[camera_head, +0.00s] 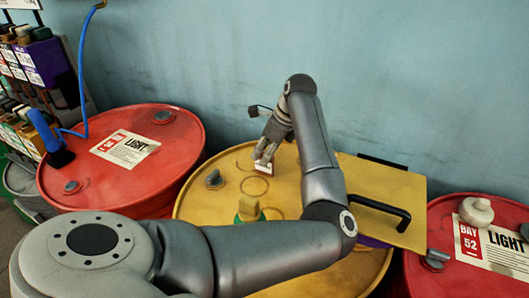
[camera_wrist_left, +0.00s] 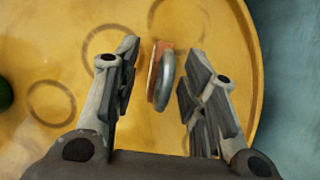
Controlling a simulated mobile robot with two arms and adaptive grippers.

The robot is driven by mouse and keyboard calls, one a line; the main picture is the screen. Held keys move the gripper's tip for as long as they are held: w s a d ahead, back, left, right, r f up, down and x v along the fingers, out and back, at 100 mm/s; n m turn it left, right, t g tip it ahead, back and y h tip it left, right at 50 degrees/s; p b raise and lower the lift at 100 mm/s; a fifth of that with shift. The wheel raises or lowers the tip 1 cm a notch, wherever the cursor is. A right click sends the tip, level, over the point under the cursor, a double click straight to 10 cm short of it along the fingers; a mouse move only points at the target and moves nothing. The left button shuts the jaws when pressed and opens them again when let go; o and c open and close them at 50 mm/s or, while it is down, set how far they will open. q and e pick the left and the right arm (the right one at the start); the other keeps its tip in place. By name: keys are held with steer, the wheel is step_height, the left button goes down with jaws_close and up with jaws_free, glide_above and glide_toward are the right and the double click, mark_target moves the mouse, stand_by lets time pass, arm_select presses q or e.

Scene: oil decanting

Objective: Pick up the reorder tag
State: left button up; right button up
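The reorder tag (camera_head: 264,169) looks like a small white and red piece on top of the yellow drum (camera_head: 190,206), right at the fingertips of my left gripper (camera_head: 266,155). In the left wrist view the tag (camera_wrist_left: 161,76) shows nearly edge-on, with an orange side and a grey side. It lies between the two fingers of my left gripper (camera_wrist_left: 158,78). My right gripper is not in view.
A green-based yellow cap (camera_head: 249,208) and a grey bung (camera_head: 214,179) are on the yellow drum. A yellow board with a black handle (camera_head: 381,212) covers its right side. Red drums (camera_head: 180,150) stand left and right. A blue wall (camera_head: 400,80) is behind.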

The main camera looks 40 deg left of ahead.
arm_select(q)
steer(key=shift+a+f, duration=0.25)
steer(key=shift+f, duration=0.2)
arm_select(e)
steer(key=shift+f, duration=0.1)
arm_select(q)
jaws_close()
arm_select(e)
steer(key=shift+d, duration=0.1)
arm_select(q)
step_height(320, 180, up, 10)
steer(key=shift+b, duration=1.1)
arm_select(e)
step_height(320, 180, down, 2)
steer(key=shift+f, duration=0.15)
steer(key=shift+c, duration=0.9)
arm_select(q)
steer(key=shift+w+d, duration=0.1)
steer(key=shift+d, duration=0.05)
